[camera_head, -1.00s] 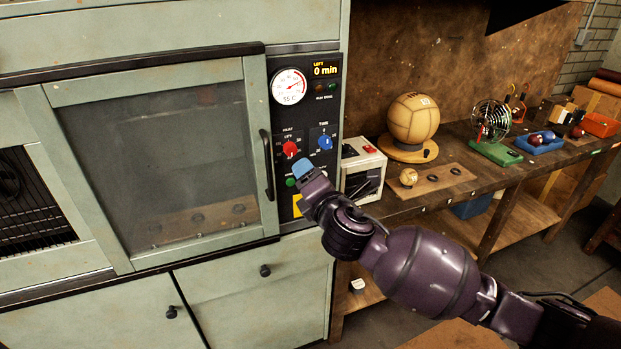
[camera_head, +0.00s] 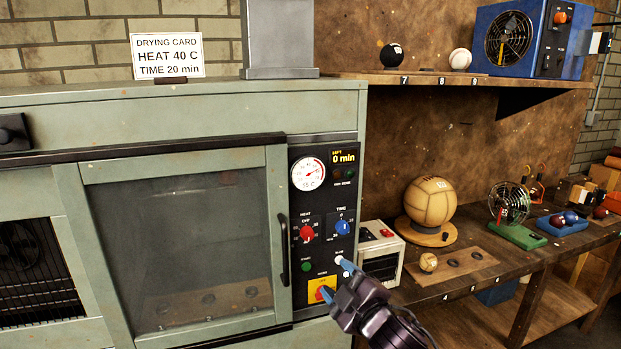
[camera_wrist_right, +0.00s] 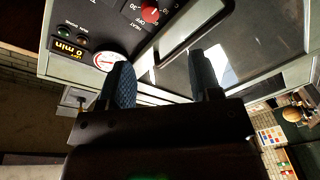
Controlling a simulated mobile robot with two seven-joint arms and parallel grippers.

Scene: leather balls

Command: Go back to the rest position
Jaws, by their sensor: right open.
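My right gripper (camera_head: 334,277) is in the head view at the lower right of the drying cabinet's control panel (camera_head: 323,215). Its blue fingertips are apart, over the panel's lower part near the yellow plate with a red button (camera_head: 322,291). Whether they touch the panel cannot be told. In the right wrist view the two dark blue fingers (camera_wrist_right: 163,85) are spread with nothing between them. The panel's red heat knob (camera_wrist_right: 149,12) and the dial (camera_wrist_right: 106,60) show beyond them. My left gripper is in neither view.
The cabinet door (camera_head: 190,250) is shut, with its handle (camera_head: 282,250) left of the panel. A white box (camera_head: 381,250) stands right of the panel. A shelf (camera_head: 460,80) runs above.

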